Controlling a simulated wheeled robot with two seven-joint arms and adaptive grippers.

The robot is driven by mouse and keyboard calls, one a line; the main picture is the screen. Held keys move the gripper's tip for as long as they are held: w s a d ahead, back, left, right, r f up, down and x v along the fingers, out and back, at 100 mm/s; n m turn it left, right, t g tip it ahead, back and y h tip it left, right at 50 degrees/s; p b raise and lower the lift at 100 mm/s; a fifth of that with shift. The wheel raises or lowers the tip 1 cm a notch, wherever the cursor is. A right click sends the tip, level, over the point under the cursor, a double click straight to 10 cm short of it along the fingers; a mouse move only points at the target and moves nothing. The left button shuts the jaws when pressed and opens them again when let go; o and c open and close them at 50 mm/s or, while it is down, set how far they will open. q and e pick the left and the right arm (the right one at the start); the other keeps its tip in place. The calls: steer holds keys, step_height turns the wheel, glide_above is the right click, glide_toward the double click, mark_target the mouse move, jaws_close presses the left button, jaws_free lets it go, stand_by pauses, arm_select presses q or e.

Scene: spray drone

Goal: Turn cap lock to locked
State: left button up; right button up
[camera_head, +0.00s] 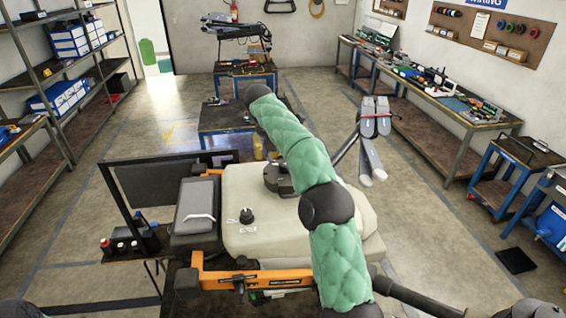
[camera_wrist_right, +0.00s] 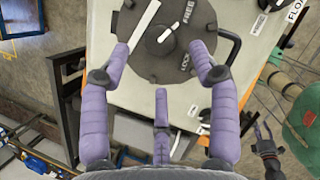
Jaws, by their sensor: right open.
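The cap lock (camera_wrist_right: 160,66) is a dark round disc on the pale tank, marked FREE and LOCK. A white mark on its central hub (camera_wrist_right: 165,35) points toward FREE. A white bar lies across the disc. In the head view the dark cap (camera_head: 277,178) is partly hidden behind my green arm. My right gripper (camera_wrist_right: 160,48) is open, with two purple fingers over opposite sides of the cap and a third below it; contact is unclear. I cannot make out its fingers in the head view.
The pale tank (camera_head: 258,244) also carries a small black FLOW knob (camera_head: 246,215). A dark battery block (camera_head: 195,205) sits to its left and an orange frame bar (camera_head: 255,279) in front. A black frame (camera_head: 120,190) stands at left. Open floor lies right of the tank.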

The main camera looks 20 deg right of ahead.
mark_target(283, 164)
steer(key=shift+x, duration=3.05)
steer(key=shift+w, duration=0.1)
steer(key=shift+a, duration=0.1)
steer(key=c, duration=1.1)
